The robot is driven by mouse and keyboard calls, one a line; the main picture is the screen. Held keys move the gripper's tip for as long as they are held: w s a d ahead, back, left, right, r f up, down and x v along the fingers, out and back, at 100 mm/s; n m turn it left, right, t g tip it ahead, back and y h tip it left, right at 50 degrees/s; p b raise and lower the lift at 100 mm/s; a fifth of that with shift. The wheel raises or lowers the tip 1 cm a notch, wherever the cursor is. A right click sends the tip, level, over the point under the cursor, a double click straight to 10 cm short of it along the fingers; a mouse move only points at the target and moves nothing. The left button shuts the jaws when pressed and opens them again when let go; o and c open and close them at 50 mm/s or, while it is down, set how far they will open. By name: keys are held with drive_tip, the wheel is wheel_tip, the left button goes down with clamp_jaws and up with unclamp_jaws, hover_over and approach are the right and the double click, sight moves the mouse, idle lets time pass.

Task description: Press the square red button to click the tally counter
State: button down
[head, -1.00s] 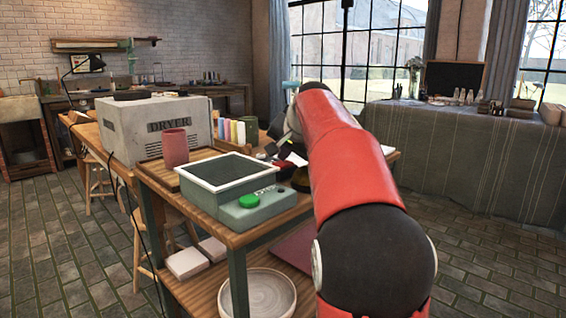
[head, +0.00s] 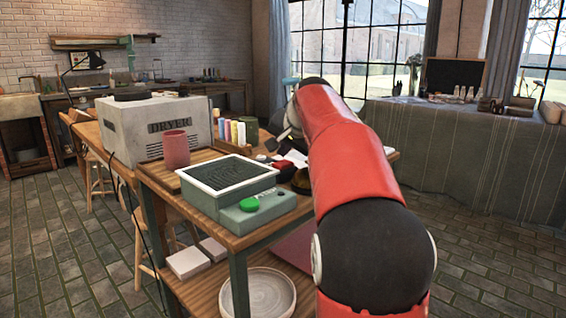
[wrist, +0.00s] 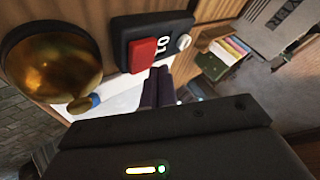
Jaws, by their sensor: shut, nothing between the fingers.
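The tally counter (wrist: 128,24) is a dark box with a square red button (wrist: 142,53), a small display with white digits and a pale round knob (wrist: 183,41) in the wrist view. My gripper (wrist: 160,78) is shut and empty, its dark fingertips pointing toward the counter just below the button and display in that picture. I cannot tell whether they touch it. In the head view, a small red patch that looks like the button (head: 284,164) shows beside my red arm, which hides much of that area.
A brass dome (wrist: 50,65) sits left of the counter in the wrist view. In the head view, a green-grey device with a green button (head: 249,204), a pink cup (head: 176,149) and the dryer (head: 125,128) share the table. White papers lie near my gripper.

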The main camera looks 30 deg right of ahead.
sight(284, 164)
drive_tip(key=shift+r+p, duration=2.45)
drive_tip(key=shift+r, duration=0.15)
drive_tip(key=shift+f, duration=0.1)
